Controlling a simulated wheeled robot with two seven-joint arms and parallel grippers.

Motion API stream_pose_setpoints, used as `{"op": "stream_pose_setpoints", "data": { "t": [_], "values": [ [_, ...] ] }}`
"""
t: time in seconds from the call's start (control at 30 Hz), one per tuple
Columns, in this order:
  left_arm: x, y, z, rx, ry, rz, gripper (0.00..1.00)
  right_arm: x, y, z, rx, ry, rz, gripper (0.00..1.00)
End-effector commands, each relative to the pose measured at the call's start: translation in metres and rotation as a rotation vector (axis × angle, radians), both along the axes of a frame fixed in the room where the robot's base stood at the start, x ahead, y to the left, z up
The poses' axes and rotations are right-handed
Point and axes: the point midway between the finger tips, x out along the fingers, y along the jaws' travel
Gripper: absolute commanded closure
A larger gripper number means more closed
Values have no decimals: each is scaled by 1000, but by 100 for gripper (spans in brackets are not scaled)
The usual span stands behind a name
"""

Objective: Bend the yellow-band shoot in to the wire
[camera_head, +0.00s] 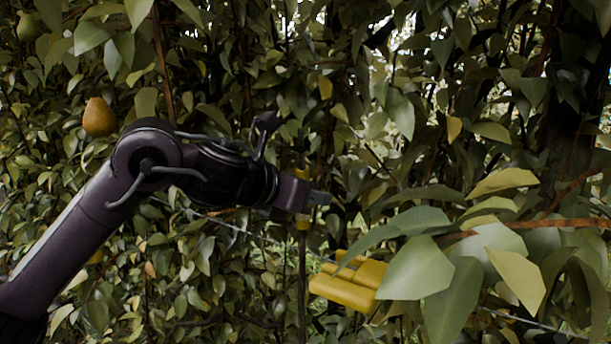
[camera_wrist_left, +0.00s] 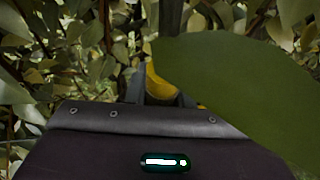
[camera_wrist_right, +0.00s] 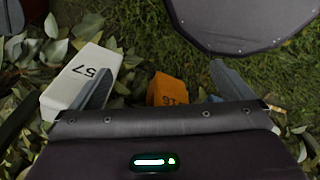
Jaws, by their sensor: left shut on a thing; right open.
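My left gripper (camera_head: 312,197) is shut on the yellow-band shoot (camera_head: 303,258), a thin dark upright stem, at its yellow band (camera_head: 302,222). In the left wrist view the yellow band (camera_wrist_left: 158,85) shows between the fingers, and a large leaf hides part of it. The thin wire (camera_head: 225,222) runs slantwise down to the right behind the shoot. A yellow clip-like piece (camera_head: 345,290) sits by the wire, right of the shoot, partly behind leaves. I cannot tell whether the shoot touches the wire. My right gripper (camera_wrist_right: 162,70) is open and empty.
Dense foliage fills the background, and big leaves (camera_head: 420,268) with a brown branch (camera_head: 540,226) hang at the right. A pear (camera_head: 99,117) hangs at the left. Below the right gripper are a white block marked 57 (camera_wrist_right: 80,80), an orange block (camera_wrist_right: 168,90) and grass.

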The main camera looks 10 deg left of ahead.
Motion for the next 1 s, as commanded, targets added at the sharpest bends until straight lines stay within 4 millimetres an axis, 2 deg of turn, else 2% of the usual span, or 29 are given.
{"op": "stream_pose_setpoints", "data": {
  "t": [0.03,0.1,0.3,0.43,0.47,0.6,0.87,1.0],
  "values": [
    [5,-1,2,2,14,4,100,5,-1,8,-1,-6,0,0],
    [7,-1,0,5,25,5,100,5,-1,10,-1,-5,-1,0],
    [8,-1,-2,7,27,6,100,-16,1,7,1,21,-1,0],
    [8,-1,-1,5,26,6,100,-22,2,7,2,30,-1,0],
    [8,-1,-1,5,25,6,77,-22,2,7,3,30,-1,0],
    [8,-2,-2,6,27,5,59,-20,3,7,3,27,-1,0],
    [7,-2,-3,8,28,4,58,-9,4,7,5,11,0,0],
    [0,3,-1,8,26,4,58,-9,4,0,5,11,0,0]
  ]
}}
